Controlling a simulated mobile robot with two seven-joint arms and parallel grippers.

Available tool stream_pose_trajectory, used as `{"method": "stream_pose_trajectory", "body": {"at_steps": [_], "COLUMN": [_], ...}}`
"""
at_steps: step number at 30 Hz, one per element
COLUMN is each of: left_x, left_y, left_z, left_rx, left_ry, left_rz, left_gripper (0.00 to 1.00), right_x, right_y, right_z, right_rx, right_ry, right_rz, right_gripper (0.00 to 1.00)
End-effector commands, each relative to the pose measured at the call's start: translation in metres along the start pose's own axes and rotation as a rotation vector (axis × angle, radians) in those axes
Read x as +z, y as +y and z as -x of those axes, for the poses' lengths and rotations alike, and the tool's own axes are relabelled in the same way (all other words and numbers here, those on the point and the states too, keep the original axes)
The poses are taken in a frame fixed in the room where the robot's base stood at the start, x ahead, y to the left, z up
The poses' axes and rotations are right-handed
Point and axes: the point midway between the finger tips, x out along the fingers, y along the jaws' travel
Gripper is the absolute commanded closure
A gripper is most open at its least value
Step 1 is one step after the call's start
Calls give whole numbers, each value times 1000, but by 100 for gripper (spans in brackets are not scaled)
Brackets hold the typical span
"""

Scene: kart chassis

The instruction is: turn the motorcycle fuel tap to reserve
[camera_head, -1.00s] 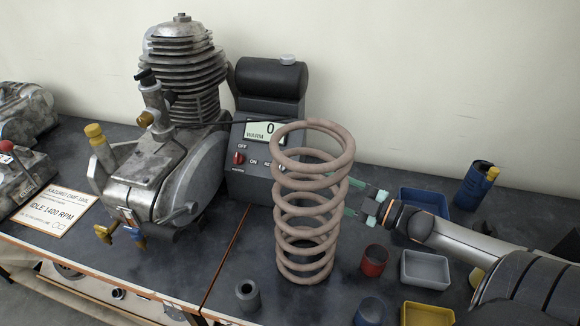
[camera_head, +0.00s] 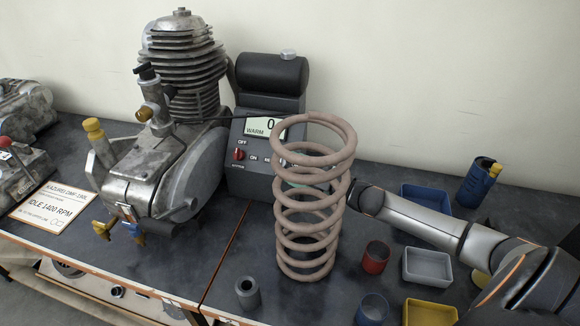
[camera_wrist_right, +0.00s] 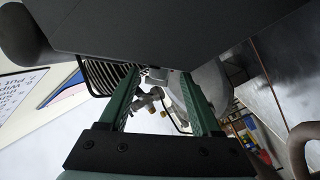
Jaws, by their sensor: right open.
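The dark control unit (camera_head: 265,110) stands at the back beside the engine. Its front has a display reading 0 and WARM, and a red knob (camera_head: 239,155) just below the word OFF. ON is printed to its right, with the start of another label partly covered by the spring. I cannot tell the knob's exact pointing. My right gripper (camera_head: 296,186) is behind the coil spring in the head view, mostly hidden, near the unit's lower right. My left gripper is out of view.
A tall coil spring (camera_head: 306,245) stands in front of the control unit. The engine (camera_head: 180,150) is left of the unit. A red cup (camera_head: 376,257), grey tray (camera_head: 427,266), blue tray (camera_head: 425,198) and yellow tray (camera_head: 428,312) lie to the right.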

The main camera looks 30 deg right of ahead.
Motion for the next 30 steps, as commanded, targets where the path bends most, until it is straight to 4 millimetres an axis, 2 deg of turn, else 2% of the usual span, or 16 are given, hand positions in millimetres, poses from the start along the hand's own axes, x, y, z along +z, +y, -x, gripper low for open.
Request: {"method": "stream_pose_trajectory", "body": {"at_steps": [13,30], "left_x": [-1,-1], "left_y": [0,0], "left_z": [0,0], "left_rx": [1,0], "left_ry": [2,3], "left_rz": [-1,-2], "left_gripper": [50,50], "right_x": [0,0], "right_y": [0,-2], "right_z": [-7,-6], "right_rx": [0,-4], "right_ry": [0,0], "right_rz": [0,-1], "right_gripper": [35,99]}}
